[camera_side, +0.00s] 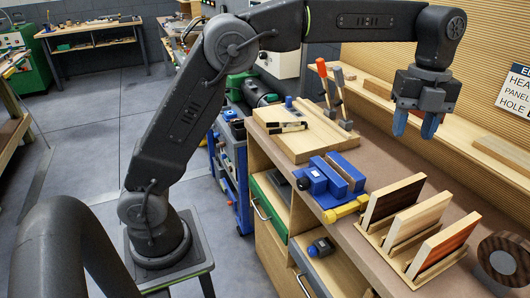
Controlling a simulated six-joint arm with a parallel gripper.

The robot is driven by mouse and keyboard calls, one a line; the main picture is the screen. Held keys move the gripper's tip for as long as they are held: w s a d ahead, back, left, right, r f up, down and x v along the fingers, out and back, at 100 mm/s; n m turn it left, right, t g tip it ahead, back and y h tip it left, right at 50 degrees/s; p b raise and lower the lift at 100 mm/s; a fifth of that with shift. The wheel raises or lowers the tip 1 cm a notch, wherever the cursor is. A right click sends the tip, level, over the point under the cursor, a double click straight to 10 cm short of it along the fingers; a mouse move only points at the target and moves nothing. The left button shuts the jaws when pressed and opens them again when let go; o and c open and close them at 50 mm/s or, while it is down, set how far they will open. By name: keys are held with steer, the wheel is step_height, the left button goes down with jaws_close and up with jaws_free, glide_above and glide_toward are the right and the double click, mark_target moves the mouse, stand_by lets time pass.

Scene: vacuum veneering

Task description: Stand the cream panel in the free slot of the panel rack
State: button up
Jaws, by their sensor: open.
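My gripper (416,124) hangs over the back of the bench at upper right, blue fingertips down, apart and empty. The pale wooden panel rack (401,258) stands on the bench at lower right, well below and in front of it. I cannot tell which piece is the cream panel, nor make out a free slot clearly.
A blue fixture (318,181) with a yellow cylinder (346,209) stands left of the rack. Behind it, a pale board (302,146) carries upright tools, including an orange-handled one (322,70). A dark round thing (503,262) is right of the rack. Bare bench lies below my gripper.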

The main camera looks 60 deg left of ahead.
steer(key=s+a+r+n+t, duration=0.1)
steer(key=s+a+n+t, duration=0.1)
steer(key=s+a+n, duration=0.4)
steer(key=s+a+r+n+t, duration=0.1)
steer(key=s+a+r+n, duration=0.1)
steer(key=s+n, duration=0.65)
steer(key=s+a+f+n+t, duration=0.2)
steer(key=s+f+n+t, duration=0.1)
steer(key=s+f+n, duration=0.5)
steer(key=shift+s+a+n+y, duration=0.35)
steer(key=shift+s+n, duration=0.9)
steer(key=shift+s, duration=1.05)
steer(key=shift+f, duration=0.1)
